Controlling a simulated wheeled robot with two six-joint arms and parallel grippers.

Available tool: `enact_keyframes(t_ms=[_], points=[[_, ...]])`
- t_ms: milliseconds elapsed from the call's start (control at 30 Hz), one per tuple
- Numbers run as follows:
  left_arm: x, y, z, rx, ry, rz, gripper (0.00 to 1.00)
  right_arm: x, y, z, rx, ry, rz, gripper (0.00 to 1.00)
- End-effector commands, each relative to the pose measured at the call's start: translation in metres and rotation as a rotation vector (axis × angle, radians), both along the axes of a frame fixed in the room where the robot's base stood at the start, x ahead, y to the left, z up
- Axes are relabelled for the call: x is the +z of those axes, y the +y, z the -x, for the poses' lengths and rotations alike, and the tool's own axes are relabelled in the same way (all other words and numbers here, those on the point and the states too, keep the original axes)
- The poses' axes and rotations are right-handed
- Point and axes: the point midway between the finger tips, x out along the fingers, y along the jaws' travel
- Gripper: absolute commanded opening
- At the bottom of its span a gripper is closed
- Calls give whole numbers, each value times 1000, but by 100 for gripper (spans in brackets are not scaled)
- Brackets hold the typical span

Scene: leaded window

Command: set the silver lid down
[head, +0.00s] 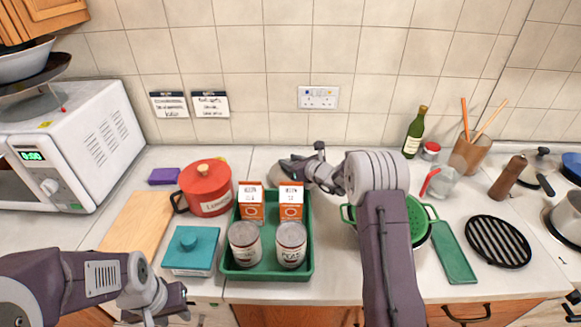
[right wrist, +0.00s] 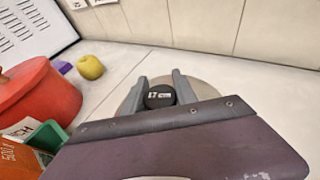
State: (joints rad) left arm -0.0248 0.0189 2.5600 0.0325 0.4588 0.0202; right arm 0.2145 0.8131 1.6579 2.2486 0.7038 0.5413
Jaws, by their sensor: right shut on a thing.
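The silver lid (head: 278,174) is behind the green tray, partly hidden by a carton and my right gripper (head: 299,169). In the right wrist view, the lid (right wrist: 208,89) is a pale grey disc with a black knob (right wrist: 160,97). The fingers of my right gripper (right wrist: 160,78) stand on either side of the knob and are shut on it. The lid is over or on the worktop behind the tray; I cannot tell whether it touches. My left gripper (head: 158,312) is low at the bottom left, apart from everything; its jaws are unclear.
The green tray (head: 266,272) holds two cartons and two cans. A red pot (head: 206,188) stands left of it, with a yellow apple (right wrist: 90,67) behind. A green colander (head: 418,218) is at right, partly behind my arm.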

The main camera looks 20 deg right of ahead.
Motion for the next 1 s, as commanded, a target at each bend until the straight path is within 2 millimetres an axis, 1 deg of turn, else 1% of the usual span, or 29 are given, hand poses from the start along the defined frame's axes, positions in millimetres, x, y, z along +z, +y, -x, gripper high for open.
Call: enact_keyframes(t_ms=[33,100,367,500,533,567,600,867,1000], points=[[0,0,0,0,0,0,36,-10,0,0,0,4,-1,0],[1,0,0,0,0,0,36,-18,0,0,-1,1,-2,0],[0,0,0,0,0,0,36,-21,0,0,0,-2,0,0],[-5,0,0,0,0,0,36,-25,0,0,0,-2,0,0],[-5,0,0,0,0,0,36,-25,0,0,0,-1,0,37],[-3,0,0,0,0,0,36,-24,0,0,0,-1,0,45],[-3,0,0,0,0,0,36,-24,0,0,0,-1,0,56],[-3,0,0,0,0,0,36,-24,0,0,0,-1,0,56],[4,0,0,0,0,0,36,-18,-1,0,0,-1,0,56]])
